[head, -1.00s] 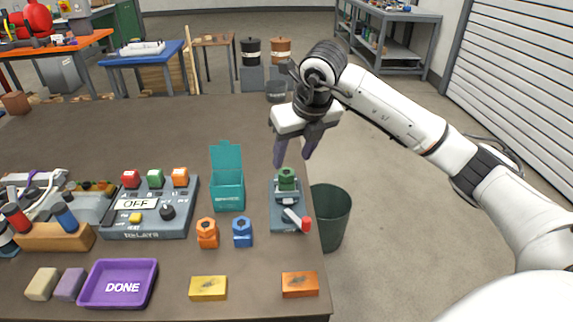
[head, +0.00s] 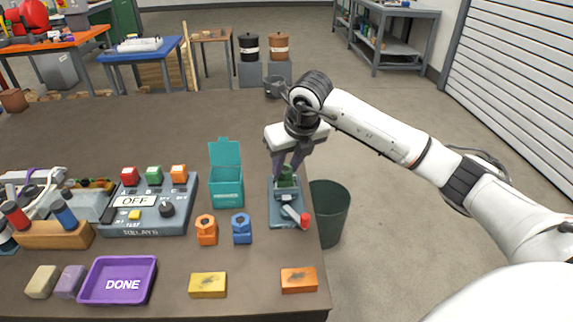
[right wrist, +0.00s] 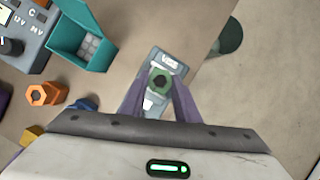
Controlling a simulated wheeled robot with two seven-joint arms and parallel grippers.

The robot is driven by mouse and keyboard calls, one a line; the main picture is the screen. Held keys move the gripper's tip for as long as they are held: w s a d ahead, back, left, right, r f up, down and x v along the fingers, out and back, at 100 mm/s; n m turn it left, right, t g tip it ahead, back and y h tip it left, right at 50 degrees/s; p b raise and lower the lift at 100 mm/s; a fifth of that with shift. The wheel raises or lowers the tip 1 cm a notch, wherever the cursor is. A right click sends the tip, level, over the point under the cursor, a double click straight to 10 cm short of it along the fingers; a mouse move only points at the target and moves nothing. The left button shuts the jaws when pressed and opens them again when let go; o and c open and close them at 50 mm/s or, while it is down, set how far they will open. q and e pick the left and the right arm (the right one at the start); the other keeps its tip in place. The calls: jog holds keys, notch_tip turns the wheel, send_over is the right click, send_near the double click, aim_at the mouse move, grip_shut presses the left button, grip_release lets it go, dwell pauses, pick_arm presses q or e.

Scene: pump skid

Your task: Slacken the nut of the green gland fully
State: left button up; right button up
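The green gland (head: 286,181) stands upright in a grey clamp fixture (head: 287,217) with a red-tipped handle, near the table's right edge. My right gripper (head: 287,175) points down over it, with a purple finger on each side of its nut. In the right wrist view the green nut (right wrist: 161,81) with its dark centre hole sits between the fingertips, which look closed against its sides. The fingers partly hide the gland in the head view. My left gripper is not in view.
An open teal box (head: 227,186) stands left of the clamp. An orange gland (head: 206,230) and a blue gland (head: 242,229) stand in front of the box. The relay panel (head: 150,208) and purple DONE tray (head: 118,281) are further left. A green bin (head: 329,212) is beyond the table's right edge.

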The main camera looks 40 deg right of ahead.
jog(key=shift+d+f+n+b, duration=0.1)
jog(key=shift+n+b, duration=0.25)
jog(key=shift+n, duration=0.05)
jog(key=shift+n+y, duration=0.3)
jog(key=shift+n, duration=0.2)
jog(key=o, duration=1.1)
jog(key=shift+c, duration=0.2)
jog(key=shift+r, duration=0.2)
jog(key=v, duration=1)
jog(key=shift+b, duration=0.3)
jog(key=shift+s, duration=0.15)
